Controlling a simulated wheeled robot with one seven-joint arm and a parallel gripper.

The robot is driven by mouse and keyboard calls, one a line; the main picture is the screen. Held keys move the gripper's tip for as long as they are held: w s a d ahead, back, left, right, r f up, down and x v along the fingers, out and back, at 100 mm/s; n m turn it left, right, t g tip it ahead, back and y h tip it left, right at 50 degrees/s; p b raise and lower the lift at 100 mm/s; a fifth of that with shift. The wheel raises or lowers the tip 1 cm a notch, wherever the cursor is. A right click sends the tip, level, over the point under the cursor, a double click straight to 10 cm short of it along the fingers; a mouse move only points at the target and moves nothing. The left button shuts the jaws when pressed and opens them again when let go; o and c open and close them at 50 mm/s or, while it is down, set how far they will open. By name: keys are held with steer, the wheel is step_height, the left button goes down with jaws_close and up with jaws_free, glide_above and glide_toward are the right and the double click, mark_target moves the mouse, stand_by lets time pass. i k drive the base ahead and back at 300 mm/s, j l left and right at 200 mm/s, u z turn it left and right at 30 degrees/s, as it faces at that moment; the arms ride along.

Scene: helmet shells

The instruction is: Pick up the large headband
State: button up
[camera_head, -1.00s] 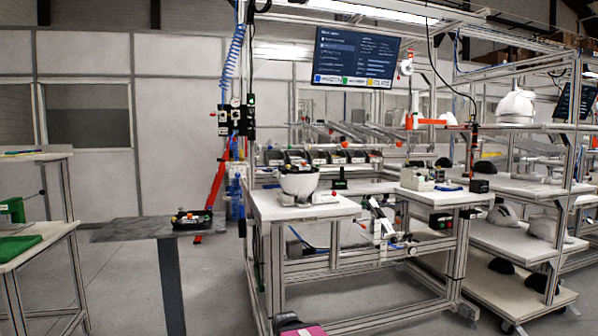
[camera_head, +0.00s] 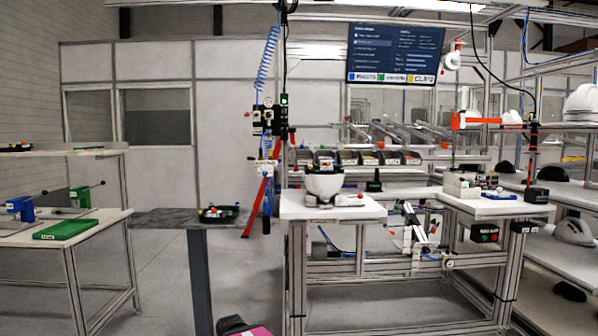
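A dark, low, ring-like item with small coloured parts (camera_head: 218,213) lies on the right end of a small grey table (camera_head: 160,218), left of centre. It may be the large headband, but it is too small to tell. A white bowl-shaped helmet shell (camera_head: 323,185) sits in a fixture on the central workbench (camera_head: 352,212), with coloured parts above it. My gripper is not visible; only a magenta and black part, probably mine, shows at the bottom edge.
A left workbench (camera_head: 20,242) holds a green plate (camera_head: 66,229) and blue and green fixtures. A red post (camera_head: 255,205) stands between the grey table and central workbench. Shelves with helmets (camera_head: 574,232) are at the right. The grey floor (camera_head: 155,290) between the left bench and grey table's leg is open.

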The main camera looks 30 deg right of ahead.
mark_target(323, 169)
steer(key=l+u, duration=0.15)
steer(key=l, duration=0.3)
steer(key=k+l+u, duration=0.2)
steer(key=l, duration=0.2)
steer(key=l+u, duration=0.15)
steer(key=l, duration=0.3)
steer(key=l+u, duration=0.2)
steer(key=l, duration=0.2)
steer(key=k+l+u, duration=0.15)
steer(key=l, duration=0.2)
steer(key=k, duration=0.05)
